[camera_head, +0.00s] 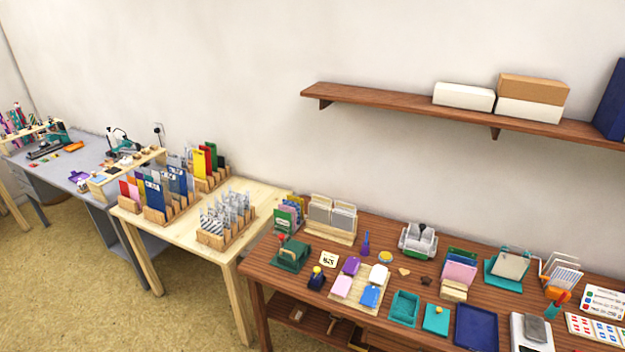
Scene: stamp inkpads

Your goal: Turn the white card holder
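I cannot tell for certain which thing is the white card holder. On the brown table (407,339), a white wire-like rack (562,275) with upright pale cards stands near the right end. A wooden holder with pale grey-white cards (331,215) stands at the back left of the same table. A teal holder with a whitish panel (508,264) stands left of the wire rack. All stand apart from each other. Neither of my grippers shows in the head view.
Teal and navy trays (476,326) lie along the front. A wall shelf (400,105) with boxes hangs above. A light wood table (190,233) with card racks stands left.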

